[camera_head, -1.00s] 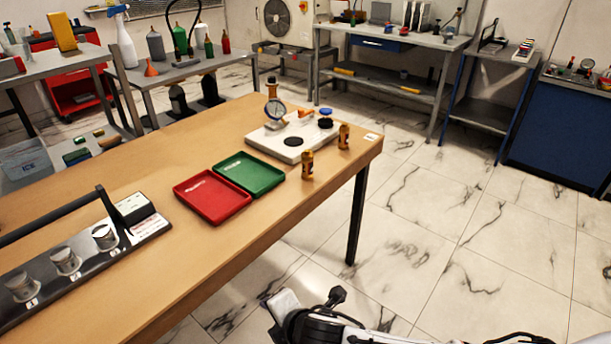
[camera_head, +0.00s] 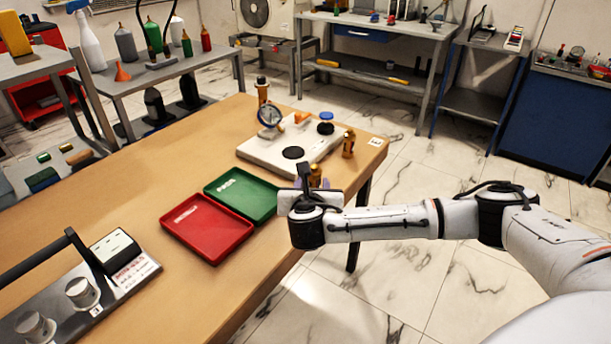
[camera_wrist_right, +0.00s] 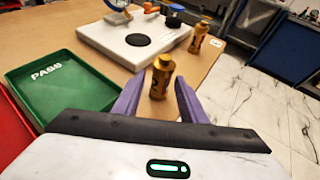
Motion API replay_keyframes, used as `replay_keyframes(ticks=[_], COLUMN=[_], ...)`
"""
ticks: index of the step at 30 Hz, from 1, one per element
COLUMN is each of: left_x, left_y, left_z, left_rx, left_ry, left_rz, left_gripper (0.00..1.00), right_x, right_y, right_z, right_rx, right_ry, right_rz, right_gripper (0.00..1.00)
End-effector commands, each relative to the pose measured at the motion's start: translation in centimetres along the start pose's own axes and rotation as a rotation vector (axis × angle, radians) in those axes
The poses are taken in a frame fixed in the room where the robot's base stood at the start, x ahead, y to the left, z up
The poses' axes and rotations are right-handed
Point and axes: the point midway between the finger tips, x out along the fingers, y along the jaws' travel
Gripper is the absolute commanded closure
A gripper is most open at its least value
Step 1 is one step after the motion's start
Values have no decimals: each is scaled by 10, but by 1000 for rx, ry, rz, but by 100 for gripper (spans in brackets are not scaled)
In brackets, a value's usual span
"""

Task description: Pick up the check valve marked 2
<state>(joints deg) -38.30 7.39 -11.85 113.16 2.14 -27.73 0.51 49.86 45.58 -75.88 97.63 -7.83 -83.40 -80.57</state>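Brass check valves stand upright around a white rig plate (camera_head: 265,152) at the table's far right. One valve (camera_head: 349,143) is at the plate's right side, and another (camera_head: 262,90) is behind the gauge. A third valve (camera_head: 315,176) is mostly hidden behind my right gripper (camera_head: 311,186); the right wrist view shows it clearly (camera_wrist_right: 162,80). There, the purple fingers of the right gripper (camera_wrist_right: 158,90) are apart, one on each side of this valve, with gaps left. I cannot read any number on the valves. My left gripper is not in view.
A green PASS tray (camera_head: 241,194) and a red tray (camera_head: 207,228) lie left of the gripper. A round gauge (camera_head: 270,115) stands on the plate. A metal rack with numbered knobs (camera_head: 82,293) is at front left. The table edge is close to the valve.

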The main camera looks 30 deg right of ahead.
Motion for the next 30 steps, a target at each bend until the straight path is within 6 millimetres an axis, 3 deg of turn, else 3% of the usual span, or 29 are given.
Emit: replay_keyframes(ticks=[3, 7, 11, 19, 29, 30], left_x=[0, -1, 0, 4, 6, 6], left_y=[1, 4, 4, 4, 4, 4], left_z=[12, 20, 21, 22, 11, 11], left_rx=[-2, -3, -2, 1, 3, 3], left_ry=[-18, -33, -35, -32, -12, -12], left_rz=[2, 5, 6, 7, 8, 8], left_gripper=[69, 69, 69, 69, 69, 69], right_x=[20, 33, 42, 80, 87, 87], right_y=[0, 0, 0, 0, 0, 0], right_z=[0, 0, 2, 8, 8, 8], right_rx=[1, 1, 2, 2, 3, 3], right_ry=[-2, 0, 0, 1, 2, 2], right_rz=[-2, 0, 1, 0, 2, 2], right_gripper=[62, 62, 62, 62, 62, 65])
